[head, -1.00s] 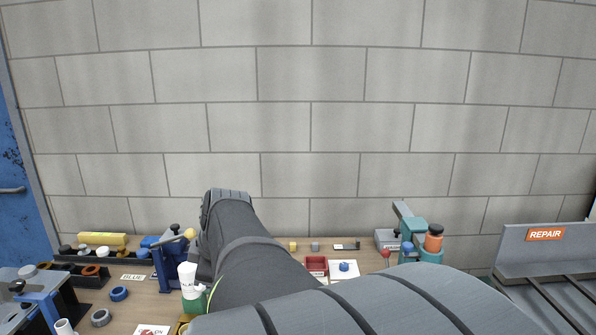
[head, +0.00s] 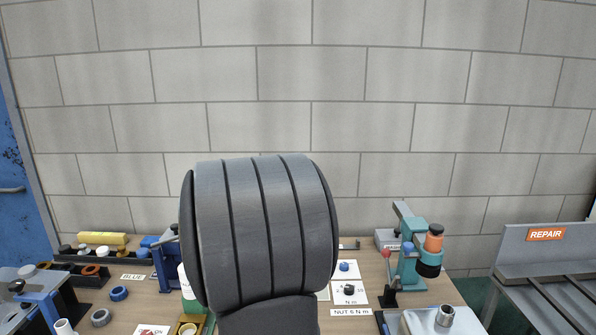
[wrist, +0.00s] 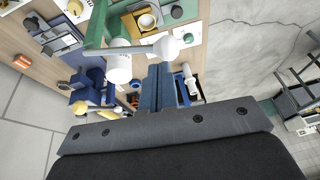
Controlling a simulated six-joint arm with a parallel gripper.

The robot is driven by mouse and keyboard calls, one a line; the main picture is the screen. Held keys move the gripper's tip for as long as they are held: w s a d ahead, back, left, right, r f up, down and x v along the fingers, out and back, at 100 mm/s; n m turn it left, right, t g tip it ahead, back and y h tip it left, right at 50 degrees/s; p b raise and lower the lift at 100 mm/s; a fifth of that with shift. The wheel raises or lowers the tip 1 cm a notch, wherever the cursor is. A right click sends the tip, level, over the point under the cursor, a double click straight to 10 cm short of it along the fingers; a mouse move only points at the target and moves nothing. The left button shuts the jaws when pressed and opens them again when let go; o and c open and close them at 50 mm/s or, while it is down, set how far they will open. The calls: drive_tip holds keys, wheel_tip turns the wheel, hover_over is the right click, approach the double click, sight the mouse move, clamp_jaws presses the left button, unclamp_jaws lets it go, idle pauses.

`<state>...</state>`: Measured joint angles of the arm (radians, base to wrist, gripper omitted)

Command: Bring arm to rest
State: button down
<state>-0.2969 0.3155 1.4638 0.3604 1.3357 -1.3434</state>
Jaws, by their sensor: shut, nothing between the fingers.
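My gripper (wrist: 158,78) shows in the wrist view with its two blue-grey fingers pressed together and nothing between them. It hangs above the cluttered workbench, apart from the floor visible at the sides. In the head view my own thick grey arm link stands upright in the middle, and the gripper is hidden from that view. The workbench (head: 374,264) is partly covered by that link.
A teal press with an orange top (head: 432,243) stands at the right. A grey REPAIR rack (head: 545,236) is farther right.

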drive_tip(key=w+d+r+g, duration=0.1)
drive_tip(key=w+d+r, duration=0.1)
drive_tip(key=r, duration=0.4)
drive_tip(key=w+d+r, duration=0.2)
drive_tip(key=r, duration=0.3)
drive_tip(key=w+a+f+m+h, duration=0.1)
drive_tip(key=w+a+f+m, duration=0.2)
drive_tip(key=a+f, duration=1.4)
drive_tip(key=shift+a+f, duration=0.15)
drive_tip(key=shift+f, duration=0.45)
drive_tip(key=s+d+r+n, duration=0.1)
drive_tip(key=s+d+r, duration=0.1)
drive_tip(key=d+r, duration=0.5)
drive_tip(key=s+d+r+n+g+h, duration=0.1)
drive_tip(key=s+d+r+n, duration=0.1)
drive_tip(key=d+r, duration=0.6)
wheel_tip(320, 180, up, 4)
drive_tip(key=shift+r, duration=0.2)
drive_tip(key=shift+a+f, duration=0.1)
drive_tip(key=shift+f, duration=0.05)
